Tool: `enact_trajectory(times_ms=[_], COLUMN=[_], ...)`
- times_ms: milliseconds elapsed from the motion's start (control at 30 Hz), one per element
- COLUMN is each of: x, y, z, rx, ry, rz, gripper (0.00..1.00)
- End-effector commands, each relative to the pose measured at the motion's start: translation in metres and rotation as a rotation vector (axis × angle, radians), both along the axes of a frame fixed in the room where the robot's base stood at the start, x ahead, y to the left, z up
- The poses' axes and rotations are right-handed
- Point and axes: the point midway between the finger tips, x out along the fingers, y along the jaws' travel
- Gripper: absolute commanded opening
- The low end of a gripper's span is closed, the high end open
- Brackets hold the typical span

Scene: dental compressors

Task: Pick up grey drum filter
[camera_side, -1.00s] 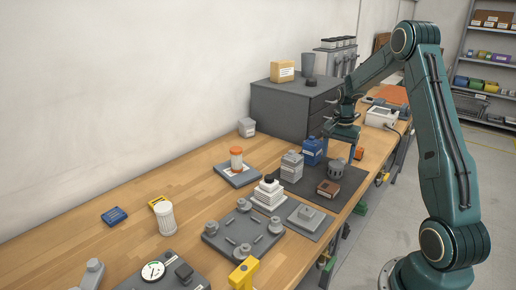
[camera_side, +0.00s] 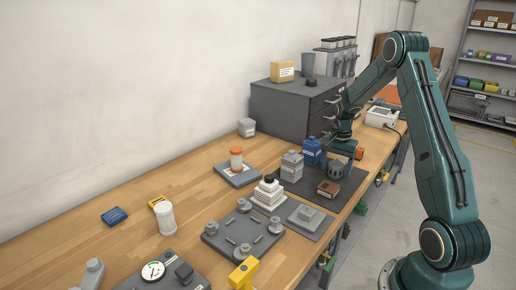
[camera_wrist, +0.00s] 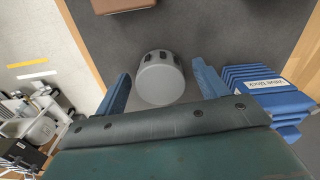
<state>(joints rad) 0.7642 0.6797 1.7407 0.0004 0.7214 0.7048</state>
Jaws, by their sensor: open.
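The grey drum filter (camera_side: 336,170) stands upright on a dark mat. It is a small cylinder with dark slots near its top edge. In the wrist view the grey drum filter (camera_wrist: 160,82) sits between my two blue fingers. My gripper (camera_side: 343,155) is right above and behind it in the side view, and its fingers are partly hidden there. In the wrist view my gripper (camera_wrist: 160,72) is open, with one finger on each side of the drum. A gap shows on both sides, wider on the right.
An orange item (camera_side: 359,154) lies behind.

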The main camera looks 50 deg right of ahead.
Motion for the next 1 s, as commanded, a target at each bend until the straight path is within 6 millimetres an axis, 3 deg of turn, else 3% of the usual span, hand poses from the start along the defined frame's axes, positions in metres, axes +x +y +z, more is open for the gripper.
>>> enact_trajectory(times_ms=[67,300,733,1000], x=[0.000,0.000,0.000,0.000], y=[0.000,0.000,0.000,-0.001], z=[0.000,0.000,0.006,0.034], rx=[0.000,0.000,-0.001,-0.003], ry=[0.000,0.000,-0.001,-0.002], rz=[0.000,0.000,0.000,0.000], gripper=[0.68,0.24,0.24,0.24])
